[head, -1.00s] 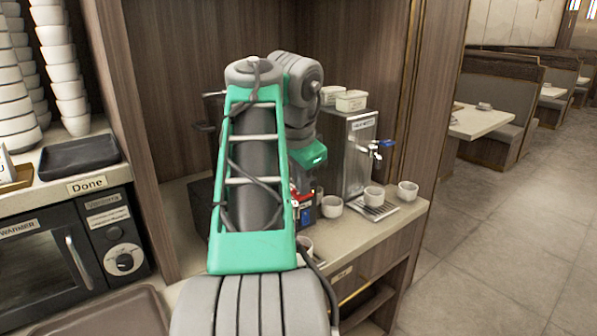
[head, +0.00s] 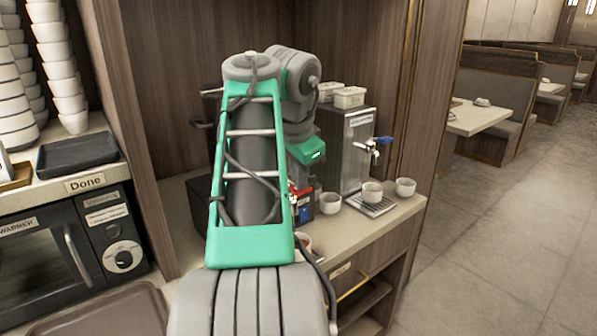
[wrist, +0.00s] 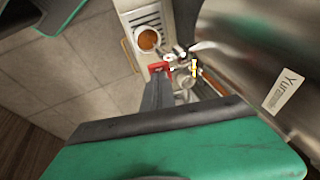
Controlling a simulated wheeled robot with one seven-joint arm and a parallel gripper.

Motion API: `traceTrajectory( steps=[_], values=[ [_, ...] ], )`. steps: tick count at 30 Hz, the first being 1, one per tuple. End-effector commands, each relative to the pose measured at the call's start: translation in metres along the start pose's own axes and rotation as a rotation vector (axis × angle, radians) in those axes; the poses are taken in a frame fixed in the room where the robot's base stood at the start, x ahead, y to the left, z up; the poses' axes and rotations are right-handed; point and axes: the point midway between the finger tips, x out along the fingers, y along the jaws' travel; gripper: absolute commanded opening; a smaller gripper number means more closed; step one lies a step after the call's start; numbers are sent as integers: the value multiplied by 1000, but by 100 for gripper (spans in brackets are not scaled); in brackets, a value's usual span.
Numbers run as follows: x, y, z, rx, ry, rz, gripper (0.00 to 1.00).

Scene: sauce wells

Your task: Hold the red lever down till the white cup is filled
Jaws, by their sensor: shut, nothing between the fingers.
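The white cup (wrist: 148,39) stands on a slotted drip tray (wrist: 141,18) in the wrist view, with brown sauce in it. The level against its rim is hard to judge. The red lever (wrist: 159,67) is at the tap beside the cup. My gripper (wrist: 158,84) is shut and empty, its tips at the red lever; I cannot tell whether they press on it.
A steel dispenser (head: 358,150) with a blue lever (head: 384,140) stands to the right. White cups stand near it, one at its left (head: 330,202), one on its tray (head: 372,191), one at the counter's end (head: 405,187). A warmer (head: 45,245) is at the left.

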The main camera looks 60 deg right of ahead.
Motion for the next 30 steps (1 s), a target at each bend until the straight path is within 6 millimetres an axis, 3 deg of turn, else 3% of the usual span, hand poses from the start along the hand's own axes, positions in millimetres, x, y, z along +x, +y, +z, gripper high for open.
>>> traceTrajectory(
  steps=[5,17,23,30],
  values=[
    [-11,-3,-3,0,0,1,0],
    [-14,-4,-4,0,0,0,0],
    [-46,-13,-12,-4,-1,-2,0],
    [-106,-27,-14,-9,-3,-3,0]
  ],
)
